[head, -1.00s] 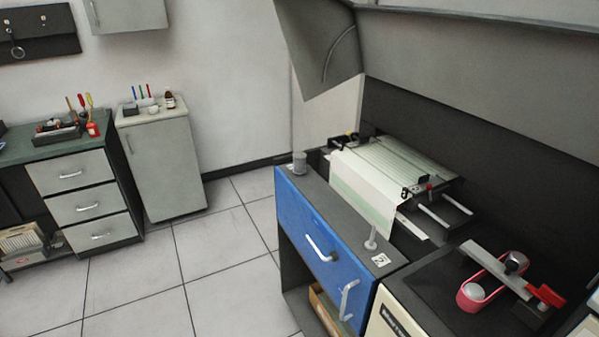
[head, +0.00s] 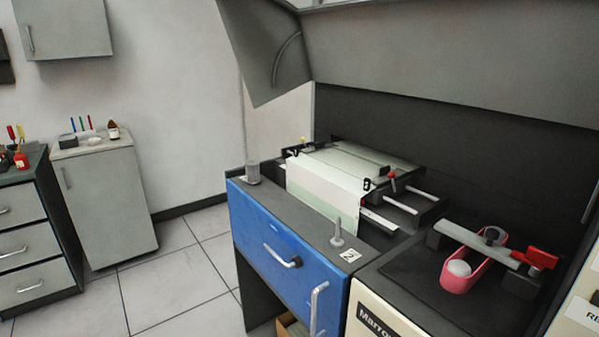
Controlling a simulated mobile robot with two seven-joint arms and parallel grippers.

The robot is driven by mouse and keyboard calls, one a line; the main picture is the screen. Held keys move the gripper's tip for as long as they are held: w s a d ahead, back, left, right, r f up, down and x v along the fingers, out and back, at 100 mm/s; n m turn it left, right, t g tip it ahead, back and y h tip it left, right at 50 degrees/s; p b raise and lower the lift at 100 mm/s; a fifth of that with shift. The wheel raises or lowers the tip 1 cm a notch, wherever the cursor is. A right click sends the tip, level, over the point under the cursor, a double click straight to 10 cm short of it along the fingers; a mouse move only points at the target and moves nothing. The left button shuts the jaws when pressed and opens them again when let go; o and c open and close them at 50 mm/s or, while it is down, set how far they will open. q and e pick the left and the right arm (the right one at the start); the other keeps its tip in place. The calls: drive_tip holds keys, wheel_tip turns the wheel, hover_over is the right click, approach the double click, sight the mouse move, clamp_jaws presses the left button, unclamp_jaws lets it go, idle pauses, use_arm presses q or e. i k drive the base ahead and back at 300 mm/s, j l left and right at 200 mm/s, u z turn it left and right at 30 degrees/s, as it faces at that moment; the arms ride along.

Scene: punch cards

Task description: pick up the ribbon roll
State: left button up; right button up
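I cannot clearly pick out a ribbon roll in the head view. A pink loop-shaped part (head: 462,270) with a pale round piece (head: 458,268) inside it sits on the dark top of the cream unit at the right. A grey bar with a red end (head: 541,257) crosses it. A small grey cylinder (head: 253,172) stands at the back left corner of the blue-fronted unit. Neither of my grippers is in view.
A printer with pale paper (head: 322,185) is set behind the blue drawer front (head: 285,262). A raised grey cover (head: 265,50) hangs above. A grey cabinet (head: 108,200) and a drawer bench (head: 35,250) stand left. Tiled floor between is clear.

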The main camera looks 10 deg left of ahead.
sight(252, 170)
drive_tip(key=i+j+z, duration=0.15)
drive_tip(key=j+z, duration=0.45)
drive_tip(key=z, duration=0.2)
drive_tip(key=i+j+z, duration=0.1)
drive_tip(key=j+z, duration=0.7)
drive_tip(key=l, duration=0.1)
